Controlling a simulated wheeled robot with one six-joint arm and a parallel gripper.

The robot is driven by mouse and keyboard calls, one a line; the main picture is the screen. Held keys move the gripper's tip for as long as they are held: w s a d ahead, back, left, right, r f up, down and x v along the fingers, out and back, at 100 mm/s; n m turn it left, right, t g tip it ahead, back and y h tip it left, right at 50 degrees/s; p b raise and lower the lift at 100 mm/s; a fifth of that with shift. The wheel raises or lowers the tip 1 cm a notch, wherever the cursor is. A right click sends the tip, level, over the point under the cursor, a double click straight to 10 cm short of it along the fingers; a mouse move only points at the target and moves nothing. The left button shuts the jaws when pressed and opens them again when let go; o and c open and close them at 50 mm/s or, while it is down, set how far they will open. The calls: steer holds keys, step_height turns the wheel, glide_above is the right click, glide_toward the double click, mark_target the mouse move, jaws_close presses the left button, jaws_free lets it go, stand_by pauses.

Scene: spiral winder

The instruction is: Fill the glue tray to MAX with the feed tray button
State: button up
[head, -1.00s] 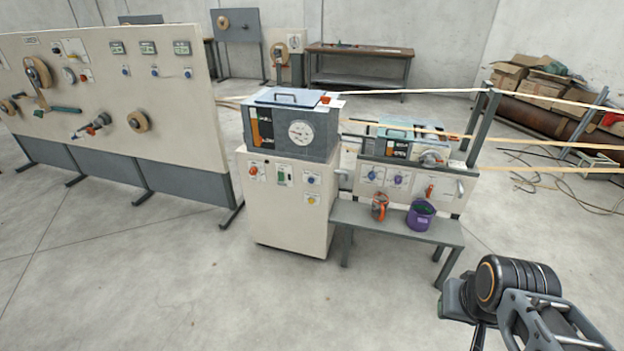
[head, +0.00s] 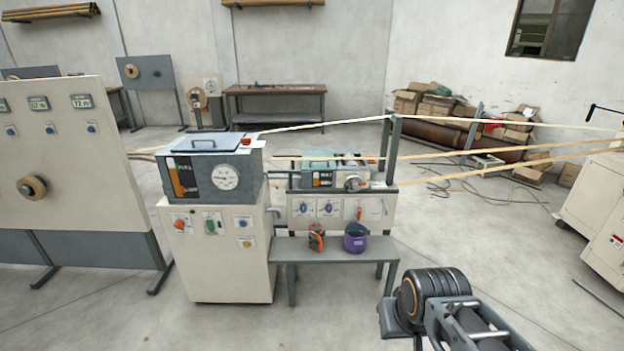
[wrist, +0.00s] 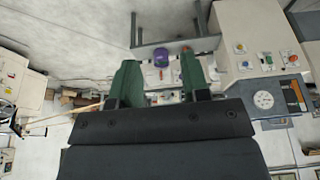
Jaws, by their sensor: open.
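A cream cabinet (head: 215,270) carries a grey tank (head: 215,178) with a blue lid and a round dial. Its front panel has a red knob (head: 180,223), a green switch (head: 210,226), a blue button (head: 246,224) and a yellow button (head: 247,243); the labels are too small to read. Beside it is a smaller unit with a teal-topped tray (head: 321,172); its glue level is not visible. In the wrist view, upside down, my gripper (wrist: 161,75) is open and empty, well away from the cabinet panel (wrist: 265,63).
A grey bench (head: 330,252) stands before the smaller unit, holding an orange can (head: 316,237) and a purple pot (head: 355,238). Tan strips cross the back right. A large panel (head: 70,160) stands at left. Floor before the cabinet is clear.

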stand_by(0.5)
jaws_close()
stand_by(1.5)
